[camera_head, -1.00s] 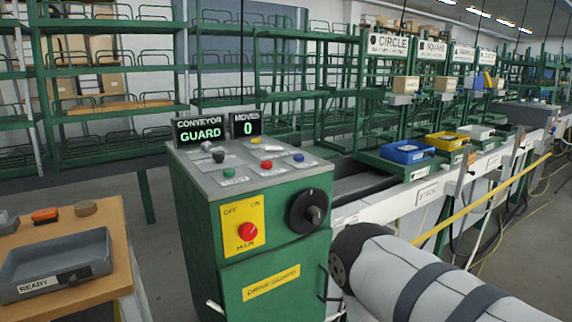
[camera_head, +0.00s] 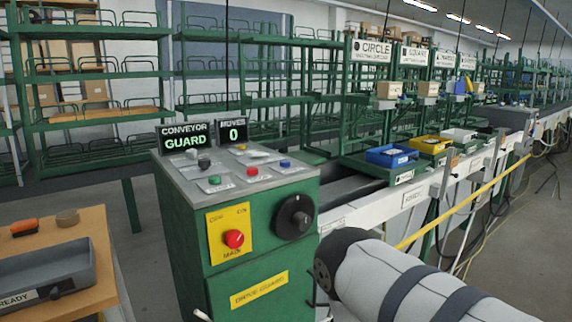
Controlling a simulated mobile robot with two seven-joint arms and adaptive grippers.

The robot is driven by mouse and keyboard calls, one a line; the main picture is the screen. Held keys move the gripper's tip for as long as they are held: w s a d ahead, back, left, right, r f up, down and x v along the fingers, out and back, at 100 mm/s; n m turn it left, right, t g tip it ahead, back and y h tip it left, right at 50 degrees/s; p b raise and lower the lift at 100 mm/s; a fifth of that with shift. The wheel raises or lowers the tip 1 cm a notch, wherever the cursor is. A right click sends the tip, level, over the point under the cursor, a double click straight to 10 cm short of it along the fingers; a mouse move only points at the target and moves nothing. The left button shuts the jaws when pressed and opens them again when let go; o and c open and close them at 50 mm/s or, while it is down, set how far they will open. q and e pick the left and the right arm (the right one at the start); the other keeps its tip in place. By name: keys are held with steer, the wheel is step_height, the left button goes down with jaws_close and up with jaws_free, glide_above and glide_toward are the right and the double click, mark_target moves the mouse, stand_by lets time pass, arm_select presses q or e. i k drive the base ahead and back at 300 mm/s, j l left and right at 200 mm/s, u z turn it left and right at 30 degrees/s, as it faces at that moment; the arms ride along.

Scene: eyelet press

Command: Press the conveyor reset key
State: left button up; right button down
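A green control cabinet (camera_head: 172,222) stands in the middle, with a grey sloped top panel (camera_head: 197,182). The panel carries several keys, among them a green key (camera_head: 214,180), a red key (camera_head: 252,171), a blue key (camera_head: 285,163), an orange-yellow key (camera_head: 241,147) and a black knob (camera_head: 204,163). Their labels are too small to read, so I cannot tell which is the conveyor reset key. A display (camera_head: 184,137) reads CONVEYOR GUARD; another (camera_head: 233,131) reads MOVES 0. A grey-white arm link of mine is at lower right; neither gripper shows.
The cabinet front has a red main button (camera_head: 234,239) and a black rotary dial (camera_head: 296,217). A wooden table (camera_head: 92,222) with a grey READY tray (camera_head: 72,259) stands at left. A conveyor (camera_head: 338,215) with blue (camera_head: 388,153) and yellow (camera_head: 428,142) bins runs right.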

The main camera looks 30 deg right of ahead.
mark_target(284, 163)
steer(key=i+l, duration=0.1)
steer(key=l, duration=0.25)
steer(key=i+l+z, duration=0.1)
steer(key=l, duration=0.25)
steer(key=i+l, duration=0.15)
steer(key=l, duration=0.2)
steer(key=i+l+z, duration=0.1)
steer(key=l, duration=0.25)
